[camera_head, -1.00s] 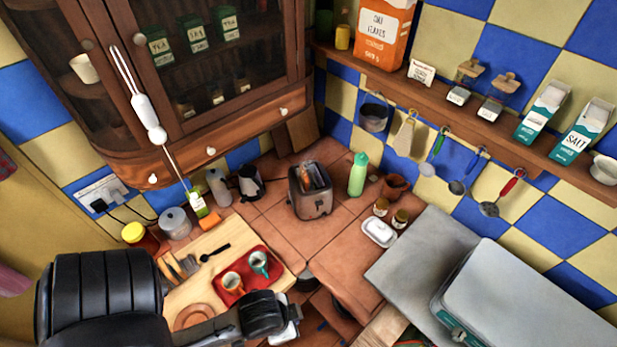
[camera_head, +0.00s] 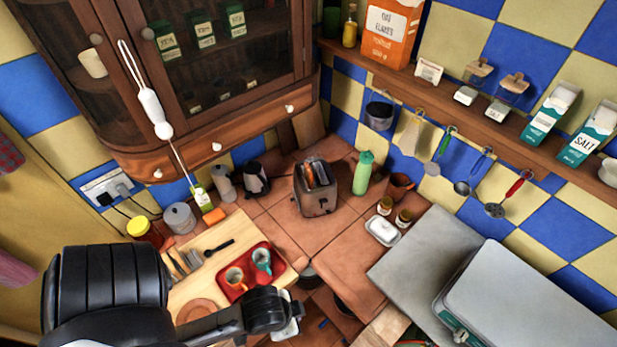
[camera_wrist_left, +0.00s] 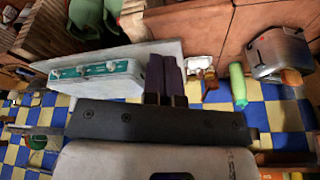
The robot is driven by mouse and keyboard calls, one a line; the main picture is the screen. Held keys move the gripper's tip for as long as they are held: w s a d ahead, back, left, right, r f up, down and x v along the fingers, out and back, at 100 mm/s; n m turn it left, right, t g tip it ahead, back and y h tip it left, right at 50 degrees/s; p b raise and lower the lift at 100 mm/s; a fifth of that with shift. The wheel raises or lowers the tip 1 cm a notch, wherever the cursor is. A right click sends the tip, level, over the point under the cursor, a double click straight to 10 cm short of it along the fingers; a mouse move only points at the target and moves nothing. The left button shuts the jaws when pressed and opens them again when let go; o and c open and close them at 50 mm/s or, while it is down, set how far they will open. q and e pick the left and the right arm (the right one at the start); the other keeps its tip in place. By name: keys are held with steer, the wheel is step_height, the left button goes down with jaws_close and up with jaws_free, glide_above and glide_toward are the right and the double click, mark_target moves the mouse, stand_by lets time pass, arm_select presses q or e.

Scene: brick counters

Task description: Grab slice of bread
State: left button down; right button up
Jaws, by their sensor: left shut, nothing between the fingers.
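A metal toaster (camera_head: 315,201) stands on the tiled counter in the head view, with brown bread slices (camera_head: 313,172) upright in its top slots. In the wrist view the toaster (camera_wrist_left: 275,52) lies at the upper right, with an orange-brown piece (camera_wrist_left: 291,77) at its end that looks like bread. My left gripper (camera_wrist_left: 166,72) shows in the wrist view with its dark fingers together and nothing between them, apart from the toaster. In the head view my left arm crosses the lower left and mostly hides its gripper. My right gripper is not in view.
A red tray (camera_head: 272,281) with two cups lies on a wooden board left of the toaster. A green bottle (camera_head: 362,174), a white butter dish (camera_head: 382,231) and small jars stand to its right. A grey stove (camera_head: 530,300) fills the lower right. Bare tiles lie before the toaster.

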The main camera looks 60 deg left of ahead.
arm_select(q)
steer(key=c, duration=1)
jaws_free()
